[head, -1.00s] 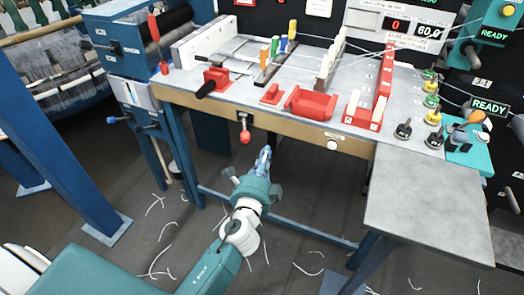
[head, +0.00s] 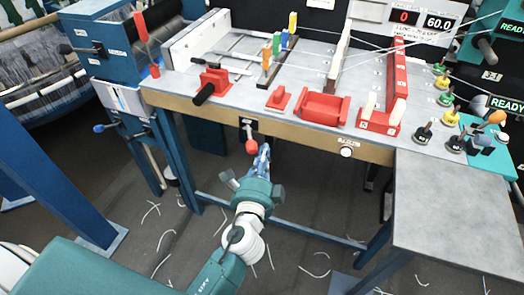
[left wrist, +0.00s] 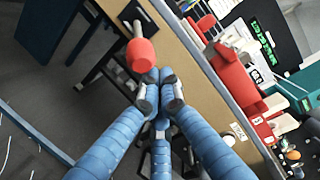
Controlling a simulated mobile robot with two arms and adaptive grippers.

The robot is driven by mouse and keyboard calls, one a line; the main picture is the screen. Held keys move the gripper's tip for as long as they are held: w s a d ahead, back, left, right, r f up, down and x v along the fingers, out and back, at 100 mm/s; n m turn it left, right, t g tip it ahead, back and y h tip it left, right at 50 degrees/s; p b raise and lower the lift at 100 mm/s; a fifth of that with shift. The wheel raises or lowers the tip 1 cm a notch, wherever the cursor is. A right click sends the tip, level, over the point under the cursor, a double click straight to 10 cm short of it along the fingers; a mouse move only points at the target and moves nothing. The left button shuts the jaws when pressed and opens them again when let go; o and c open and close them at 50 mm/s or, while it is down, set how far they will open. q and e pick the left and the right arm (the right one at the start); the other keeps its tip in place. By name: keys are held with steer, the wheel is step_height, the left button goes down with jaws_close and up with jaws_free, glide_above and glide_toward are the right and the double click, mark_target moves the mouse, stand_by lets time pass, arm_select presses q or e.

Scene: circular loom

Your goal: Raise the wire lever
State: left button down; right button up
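A lever with a red knob (head: 251,147) hangs from a small black plate on the table's front edge; I take it as the wire lever, though its label is too small to read. Its red knob also shows in the left wrist view (left wrist: 140,55), on a grey rod. My left gripper (head: 265,150) is just right of the knob in the head view. In the left wrist view, its blue fingers (left wrist: 160,92) come together at their grey tips, just below the knob, holding nothing. Whether they touch the knob is unclear. My right gripper is not in view.
The table front (head: 300,133) runs above my left gripper. On top are a red clamp with a black handle (head: 211,85), a red cradle (head: 323,108) and several colored pegs. A blue table leg (head: 180,165) stands left. The floor holds scattered white strands.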

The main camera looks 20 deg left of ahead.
arm_select(q)
steer(key=s+a+m+g+h, duration=0.2)
steer(key=a+m+h, duration=0.6)
steer(key=a+h, duration=0.3)
steer(key=shift+s+a+r, duration=0.15)
steer(key=shift+s+a, duration=0.15)
steer(key=shift+a, duration=0.45)
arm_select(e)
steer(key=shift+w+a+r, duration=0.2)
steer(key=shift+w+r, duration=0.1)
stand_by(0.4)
